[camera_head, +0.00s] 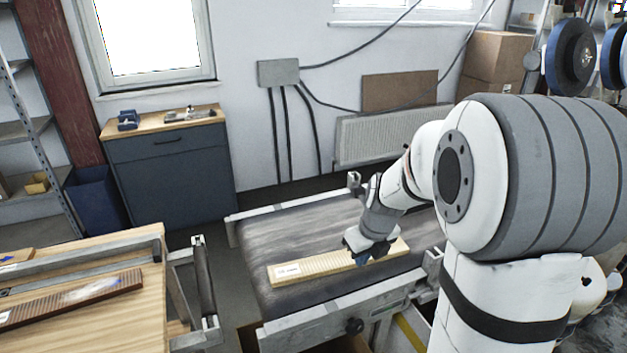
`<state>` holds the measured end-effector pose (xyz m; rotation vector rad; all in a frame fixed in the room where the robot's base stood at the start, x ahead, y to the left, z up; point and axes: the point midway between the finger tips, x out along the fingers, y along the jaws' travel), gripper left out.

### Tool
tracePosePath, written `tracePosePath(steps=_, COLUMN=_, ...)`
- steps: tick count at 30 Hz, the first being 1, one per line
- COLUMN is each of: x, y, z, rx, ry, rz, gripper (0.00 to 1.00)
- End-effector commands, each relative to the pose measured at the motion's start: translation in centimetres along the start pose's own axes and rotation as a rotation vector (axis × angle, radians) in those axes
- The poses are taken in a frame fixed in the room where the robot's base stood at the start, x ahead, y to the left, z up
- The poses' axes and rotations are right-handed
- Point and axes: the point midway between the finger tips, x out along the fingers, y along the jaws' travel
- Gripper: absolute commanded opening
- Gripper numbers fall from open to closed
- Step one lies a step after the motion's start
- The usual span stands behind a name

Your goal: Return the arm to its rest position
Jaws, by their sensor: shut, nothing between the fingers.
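My gripper (363,258) is at the end of my white and grey arm, low over the conveyor belt (300,235). It points down right at a pale, ribbed wooden strip (318,267) with a small white label near its left end. The strip lies along the belt. The gripper's fingers overlap the strip in the picture, and I cannot tell whether they touch it. The fingers look shut with nothing held. My arm hides part of the belt and its right end.
A wooden worktable (100,315) at lower left carries a dark reddish-brown strip (75,298). A dark cabinet (170,165), a blue bin (97,200) and a radiator (385,136) stand along the back wall. Metal rails edge the conveyor. Blue-black spools (571,57) hang at upper right.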

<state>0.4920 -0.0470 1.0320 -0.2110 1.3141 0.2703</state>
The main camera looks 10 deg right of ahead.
Motion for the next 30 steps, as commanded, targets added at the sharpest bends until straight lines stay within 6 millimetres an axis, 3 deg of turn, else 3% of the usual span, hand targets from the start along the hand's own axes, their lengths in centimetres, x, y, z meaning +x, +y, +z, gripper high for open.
tracePosePath(steps=5, x=-1.3, y=0.9, z=-0.6, rx=-0.183, ry=-0.003, rz=-0.004, gripper=0.00)
tracePosePath(steps=18, x=-7.7, y=5.8, z=-5.8, rx=-1.355, ry=0.015, rz=-0.034, gripper=0.00)
tracePosePath(steps=30, x=-11.3, y=9.3, z=-11.8, rx=-2.409, ry=0.079, rz=-0.048, gripper=0.00)
